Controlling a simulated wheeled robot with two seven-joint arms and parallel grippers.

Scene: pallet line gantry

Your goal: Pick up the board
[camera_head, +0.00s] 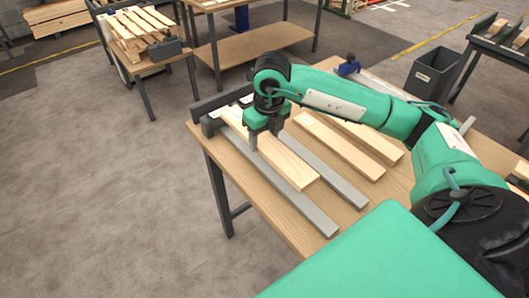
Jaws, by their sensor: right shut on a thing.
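A pale wooden board (287,166) lies along the near left part of the workbench, between two grey metal bars. My right gripper (264,141) reaches down from above and is shut on this board, towards its far half. The gripper hides part of the board. I cannot tell whether the board is clear of its support. My left gripper is not in view.
The wooden workbench (262,226) holds grey bars (277,187) and more pale boards (338,147) to the right. Dark stop blocks (212,104) stand at its far left end. A grey bin (430,73) stands behind. Floor to the left is clear.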

